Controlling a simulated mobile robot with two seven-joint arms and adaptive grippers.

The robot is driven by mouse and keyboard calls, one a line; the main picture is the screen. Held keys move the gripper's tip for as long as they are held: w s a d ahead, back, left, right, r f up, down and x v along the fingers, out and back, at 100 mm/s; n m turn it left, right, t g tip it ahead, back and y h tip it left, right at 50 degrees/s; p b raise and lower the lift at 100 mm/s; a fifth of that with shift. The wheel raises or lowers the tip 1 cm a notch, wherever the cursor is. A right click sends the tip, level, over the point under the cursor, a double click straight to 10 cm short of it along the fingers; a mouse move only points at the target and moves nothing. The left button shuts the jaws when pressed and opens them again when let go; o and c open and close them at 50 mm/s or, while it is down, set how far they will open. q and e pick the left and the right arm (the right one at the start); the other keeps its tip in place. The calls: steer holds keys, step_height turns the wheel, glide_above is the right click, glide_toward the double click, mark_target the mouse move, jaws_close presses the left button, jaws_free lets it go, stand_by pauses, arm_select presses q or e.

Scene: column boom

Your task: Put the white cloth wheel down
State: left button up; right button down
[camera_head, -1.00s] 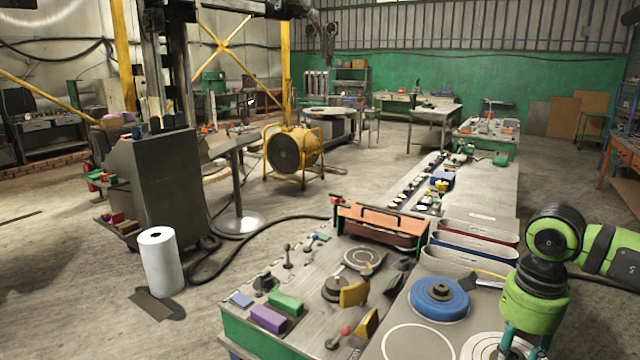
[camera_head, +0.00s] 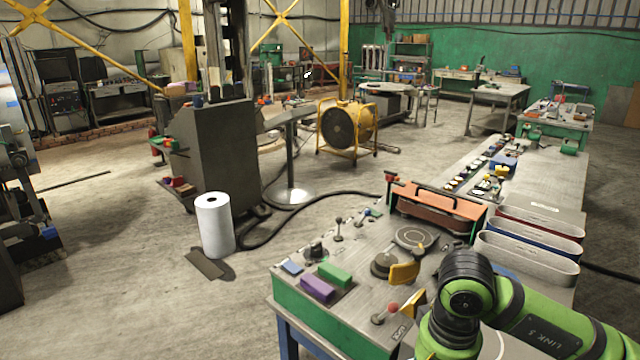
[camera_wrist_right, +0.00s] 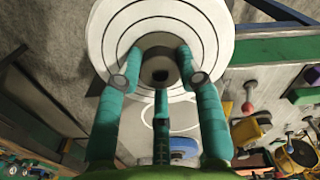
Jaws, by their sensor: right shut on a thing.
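The white cloth wheel (camera_wrist_right: 112,28) fills the top of the right wrist view, a flat white disc with dark stitched rings and a grey hub. My right gripper (camera_wrist_right: 160,78) is shut on it at the hub, with teal fingers around the middle. In the head view my right arm's links cover the lower right, hiding the gripper and the wheel. I cannot tell how high the wheel is above the bench. My left gripper is not in view.
The bench (camera_head: 330,331) carries an orange-lidded box (camera_head: 437,209), belt loops (camera_head: 527,262), coloured blocks (camera_head: 318,287) and levers. A white roll (camera_head: 214,226) stands on the floor to the left. A yellow fan (camera_head: 347,127) stands behind.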

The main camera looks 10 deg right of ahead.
steer(key=a+n, duration=0.4)
steer(key=shift+w+a+r+n, duration=0.25)
steer(key=shift+a+r+n, duration=0.05)
steer(key=shift+a+r, duration=0.1)
steer(key=shift+a+f+n+b, duration=0.25)
steer(key=shift+n+b, duration=0.05)
steer(key=shift+n, duration=0.1)
step_height(320, 180, down, 18)
steer(key=b, duration=1.8)
steer(key=shift+f, duration=0.2)
steer(key=shift+d+r, duration=0.1)
